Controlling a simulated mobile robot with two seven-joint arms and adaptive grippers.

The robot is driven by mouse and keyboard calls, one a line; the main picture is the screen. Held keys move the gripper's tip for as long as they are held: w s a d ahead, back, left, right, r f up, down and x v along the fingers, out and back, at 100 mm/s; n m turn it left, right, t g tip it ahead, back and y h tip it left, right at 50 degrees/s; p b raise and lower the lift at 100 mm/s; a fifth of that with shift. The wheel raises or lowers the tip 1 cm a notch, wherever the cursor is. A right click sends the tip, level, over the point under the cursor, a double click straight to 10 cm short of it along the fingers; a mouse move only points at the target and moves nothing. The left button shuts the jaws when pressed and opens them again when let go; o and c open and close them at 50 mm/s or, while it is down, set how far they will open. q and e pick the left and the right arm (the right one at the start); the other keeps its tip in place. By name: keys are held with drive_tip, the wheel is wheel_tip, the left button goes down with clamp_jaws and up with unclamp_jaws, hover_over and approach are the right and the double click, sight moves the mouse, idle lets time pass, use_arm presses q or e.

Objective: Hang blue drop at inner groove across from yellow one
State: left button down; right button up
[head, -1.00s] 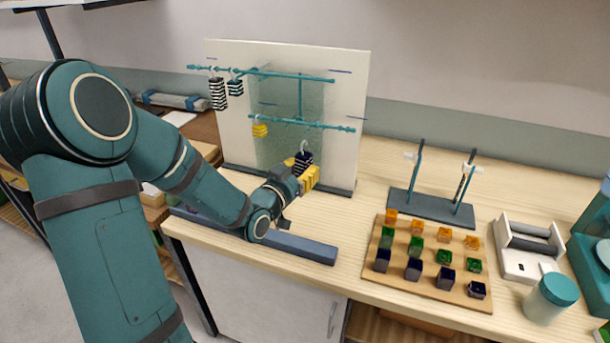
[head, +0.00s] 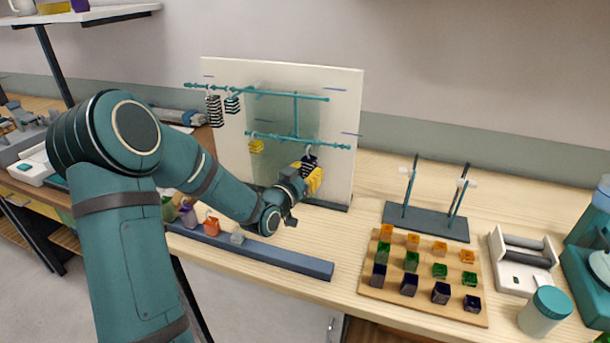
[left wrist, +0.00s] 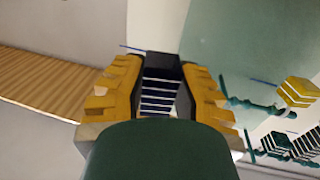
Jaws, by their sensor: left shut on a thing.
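My left gripper (head: 314,179) is shut on the blue drop (head: 308,164), a dark blue block with pale stripes and a hook on top. In the left wrist view the drop (left wrist: 158,95) sits between the yellow fingers (left wrist: 160,92). In the head view its hook overlaps the right part of the lower teal bar (head: 270,137); I cannot tell whether it rests in a groove. The yellow drop (head: 256,146) hangs on the left part of that bar and also shows in the left wrist view (left wrist: 300,92). My right gripper is out of view.
Two black-and-white striped drops (head: 213,110) (head: 232,105) hang at the left of the upper bar (head: 290,95), before a pale panel (head: 340,110). A wooden board (head: 425,312) with coloured cubes and a two-post stand (head: 425,222) are at right. A blue-grey rail (head: 300,263) lies in front.

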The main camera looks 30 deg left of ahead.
use_arm(q)
drive_tip(key=shift+w+a+b, duration=0.2)
drive_tip(key=shift+w, duration=0.7)
drive_tip(key=shift+w+a+b, duration=0.15)
drive_tip(key=shift+w+a, duration=0.1)
drive_tip(key=shift+w, duration=0.65)
drive_tip(key=shift+w+a+b, duration=0.2)
drive_tip(key=shift+w, duration=0.7)
drive_tip(key=shift+f, duration=0.1)
drive_tip(key=shift+f+b, duration=0.25)
drive_tip(key=shift+b, duration=0.25)
drive_tip(key=shift+f+b, duration=0.2)
drive_tip(key=shift+b, duration=0.15)
